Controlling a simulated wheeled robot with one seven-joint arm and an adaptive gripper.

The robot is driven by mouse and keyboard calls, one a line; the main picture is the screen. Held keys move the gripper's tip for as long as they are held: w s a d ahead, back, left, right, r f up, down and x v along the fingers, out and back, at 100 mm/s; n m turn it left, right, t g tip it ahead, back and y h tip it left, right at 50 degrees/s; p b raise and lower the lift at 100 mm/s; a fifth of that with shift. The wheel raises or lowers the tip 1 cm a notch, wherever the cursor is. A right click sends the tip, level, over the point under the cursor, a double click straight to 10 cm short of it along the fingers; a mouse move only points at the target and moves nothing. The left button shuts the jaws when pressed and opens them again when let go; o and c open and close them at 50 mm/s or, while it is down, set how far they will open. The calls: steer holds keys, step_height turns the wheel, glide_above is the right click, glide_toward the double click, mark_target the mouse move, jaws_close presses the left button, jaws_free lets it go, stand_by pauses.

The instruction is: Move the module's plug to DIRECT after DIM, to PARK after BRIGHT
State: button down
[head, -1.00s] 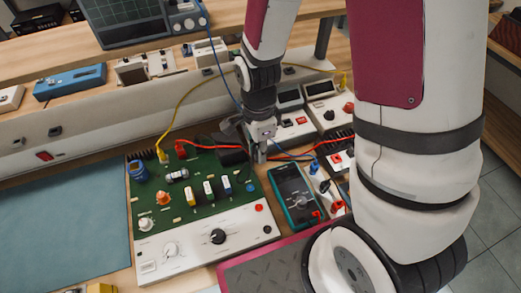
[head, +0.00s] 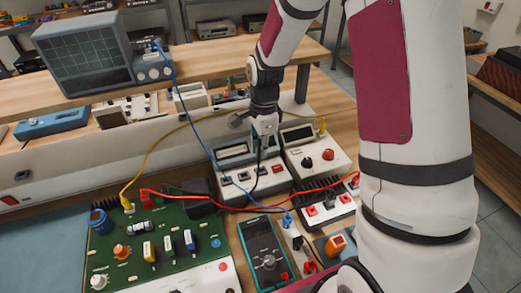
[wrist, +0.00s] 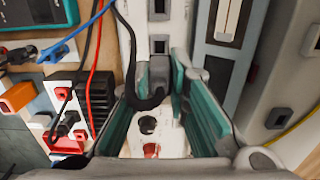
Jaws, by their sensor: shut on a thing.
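The module is a white box (head: 232,186) with a dark display and a row of small dark sockets and a red part along its front. My gripper (head: 265,146) is above its front row. In the wrist view my gripper's teal fingers (wrist: 165,75) are shut on a dark plug (wrist: 159,72) with a black cable (wrist: 125,30). The plug stands over the white socket strip (wrist: 142,30), in line with two dark sockets. I cannot tell whether it is seated or just above. The DIM, BRIGHT, DIRECT and PARK labels are not readable.
A green circuit board (head: 140,240) and a teal multimeter (head: 262,250) stand in front. Another white instrument (head: 318,158) is close at the right, with a finned box (head: 325,203) before it. Red, blue (head: 187,110) and yellow leads cross the area. An oscilloscope (head: 85,50) stands on the shelf.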

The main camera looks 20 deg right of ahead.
steer(key=shift+f+b, duration=0.9)
steer(key=shift+f, duration=1.25)
steer(key=shift+f+b, duration=0.45)
steer(key=shift+f, duration=0.5)
stand_by(0.3)
stand_by(0.4)
steer(key=c, duration=1.5)
jaws_free()
steer(key=shift+o, duration=0.2)
steer(key=r, duration=1.1)
steer(key=shift+d+r, duration=0.2)
steer(key=shift+r, duration=0.15)
steer(key=shift+r+p, duration=1.4)
steer(key=shift+r, duration=1.25)
